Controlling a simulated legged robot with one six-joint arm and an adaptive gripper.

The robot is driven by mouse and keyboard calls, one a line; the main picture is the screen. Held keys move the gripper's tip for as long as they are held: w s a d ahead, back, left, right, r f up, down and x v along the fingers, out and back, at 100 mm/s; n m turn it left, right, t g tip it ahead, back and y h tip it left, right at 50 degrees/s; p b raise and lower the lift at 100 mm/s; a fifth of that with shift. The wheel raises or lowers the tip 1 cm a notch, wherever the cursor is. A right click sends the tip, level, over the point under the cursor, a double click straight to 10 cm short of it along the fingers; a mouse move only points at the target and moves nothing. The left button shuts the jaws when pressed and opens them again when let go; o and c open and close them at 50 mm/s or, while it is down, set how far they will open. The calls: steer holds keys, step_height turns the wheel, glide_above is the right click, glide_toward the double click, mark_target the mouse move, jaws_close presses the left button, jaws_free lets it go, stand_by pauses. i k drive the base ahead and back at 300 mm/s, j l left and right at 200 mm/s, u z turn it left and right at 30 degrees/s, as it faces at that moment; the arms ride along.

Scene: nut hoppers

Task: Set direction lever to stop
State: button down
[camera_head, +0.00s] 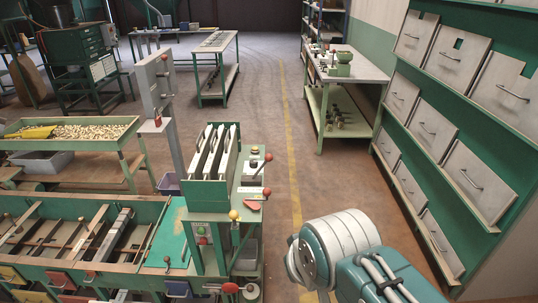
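A green machine with upright grey plates (208,158) stands left of centre. A lever with a red ball (268,157) sticks up at its right side. A second red ball knob (267,191) is just below, and a yellow ball knob (233,214) sits nearer me. A red-handled lever (231,288) is low at the front. No readable label tells which of these is the direction lever or marks its stop position. My teal and white arm is at the bottom, right of the machine and apart from it. My gripper does not show.
A green bench with open compartments (80,198) joins the machine's left. A tray of nuts (90,132) stands behind it. A post with a grey box (153,83) rises behind the machine. Green hopper racks (459,98) line the right. The floor aisle (320,180) between is clear.

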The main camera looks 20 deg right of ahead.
mark_target(268, 157)
steer(key=i+l, duration=0.15)
steer(key=i, duration=0.35)
steer(key=i+l+u, duration=0.1)
steer(key=i, duration=0.4)
steer(key=l, duration=0.1)
